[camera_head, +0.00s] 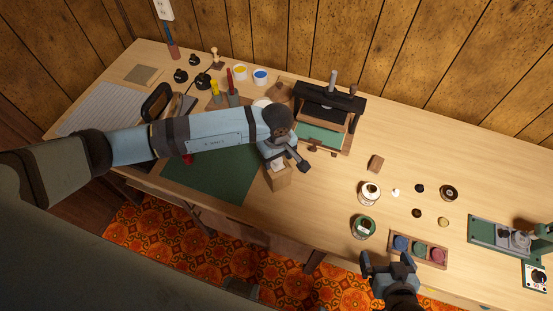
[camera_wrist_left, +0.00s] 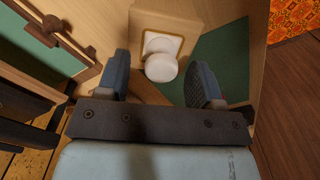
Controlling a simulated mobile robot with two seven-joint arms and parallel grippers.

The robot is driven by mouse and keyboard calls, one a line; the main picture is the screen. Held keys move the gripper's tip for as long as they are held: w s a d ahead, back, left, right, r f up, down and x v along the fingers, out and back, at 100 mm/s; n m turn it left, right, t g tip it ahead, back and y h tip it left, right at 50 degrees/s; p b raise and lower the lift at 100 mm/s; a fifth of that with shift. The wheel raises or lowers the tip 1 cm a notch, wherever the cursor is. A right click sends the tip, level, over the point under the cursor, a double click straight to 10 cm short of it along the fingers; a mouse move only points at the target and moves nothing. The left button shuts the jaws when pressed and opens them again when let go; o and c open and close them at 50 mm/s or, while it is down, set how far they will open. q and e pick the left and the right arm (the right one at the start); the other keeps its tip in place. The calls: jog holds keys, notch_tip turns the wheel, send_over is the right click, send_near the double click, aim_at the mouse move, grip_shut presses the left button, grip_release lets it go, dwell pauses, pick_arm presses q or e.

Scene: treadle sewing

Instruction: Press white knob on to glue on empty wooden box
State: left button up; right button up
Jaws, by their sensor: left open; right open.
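A small pale wooden box (camera_head: 278,181) stands at the right edge of the green mat, just below my left gripper (camera_head: 288,160). In the left wrist view the box (camera_wrist_left: 184,19) has a yellow-edged white square on its face. A white knob (camera_wrist_left: 160,68) with a round head sits at that square; whether it is fully seated I cannot tell. The left gripper's fingers (camera_wrist_left: 161,75) are open, one on each side of the knob and apart from it. The knob is hidden by the gripper in the head view. My right gripper (camera_head: 388,266) is open and empty near the table's front edge.
A press (camera_head: 331,98) stands behind the box. Jars (camera_head: 368,194), a tray of coloured pots (camera_head: 419,249) and several small knobs lie to the right. The green mat (camera_head: 215,177) is mostly clear, and bare table lies right of the box.

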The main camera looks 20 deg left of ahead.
pick_arm(q)
notch_tip(320, 180, up, 12)
jog(key=b, duration=0.1)
jog(key=shift+b, duration=0.4)
jog(key=shift+s+d, duration=0.1)
